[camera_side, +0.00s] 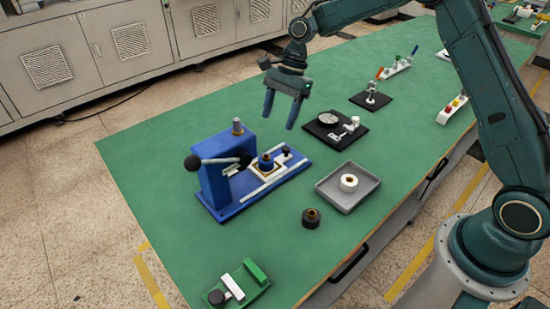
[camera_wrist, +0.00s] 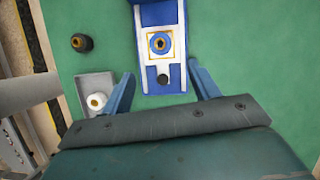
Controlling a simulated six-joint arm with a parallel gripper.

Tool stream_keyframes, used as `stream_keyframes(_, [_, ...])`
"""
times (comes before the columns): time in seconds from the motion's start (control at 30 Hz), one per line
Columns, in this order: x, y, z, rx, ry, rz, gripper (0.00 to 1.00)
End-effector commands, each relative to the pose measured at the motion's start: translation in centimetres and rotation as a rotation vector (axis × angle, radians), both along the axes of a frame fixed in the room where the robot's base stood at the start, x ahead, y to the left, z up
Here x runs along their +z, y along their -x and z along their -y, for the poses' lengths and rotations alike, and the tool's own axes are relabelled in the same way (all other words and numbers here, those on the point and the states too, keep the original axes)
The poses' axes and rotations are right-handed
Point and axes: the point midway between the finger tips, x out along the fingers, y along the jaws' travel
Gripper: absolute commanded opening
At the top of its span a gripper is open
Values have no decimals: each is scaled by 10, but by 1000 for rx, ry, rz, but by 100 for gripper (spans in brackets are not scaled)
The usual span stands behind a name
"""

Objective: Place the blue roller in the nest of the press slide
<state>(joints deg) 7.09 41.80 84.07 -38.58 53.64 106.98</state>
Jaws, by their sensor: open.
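The blue roller (camera_side: 265,161), a short ring with a brass-coloured centre, stands upright in the brown-edged square nest of the press slide (camera_side: 278,178). In the wrist view, the blue roller (camera_wrist: 159,42) sits inside the nest outline on the white slide (camera_wrist: 152,60). The slide lies on the base of the blue press (camera_side: 214,187), out in front of its body. My gripper (camera_side: 280,120) is open and empty, raised above the bench beyond the roller. In the wrist view, the fingers of my gripper (camera_wrist: 162,72) are spread wide, with nothing between them.
A grey tray (camera_side: 336,202) holds a white roller (camera_side: 348,183). A black roller (camera_side: 311,218) stands on the green bench nearby. A green clamp (camera_side: 239,286) lies at the front; a black gauge plate (camera_side: 325,138) lies to the right. The press lever (camera_side: 220,160) sticks out left.

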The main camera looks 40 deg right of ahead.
Motion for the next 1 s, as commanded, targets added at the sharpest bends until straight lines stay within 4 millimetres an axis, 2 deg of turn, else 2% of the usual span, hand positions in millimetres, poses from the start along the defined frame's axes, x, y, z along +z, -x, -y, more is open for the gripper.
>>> stream_keyframes(0.13, [3,1,0,7,2,7,61])
stream_keyframes(0.27, [14,5,0,36,10,34,61])
stream_keyframes(0.47, [48,22,0,134,40,118,61])
stream_keyframes(0.7, [98,58,2,305,101,252,61])
stream_keyframes(1.0, [146,115,7,528,193,403,61])
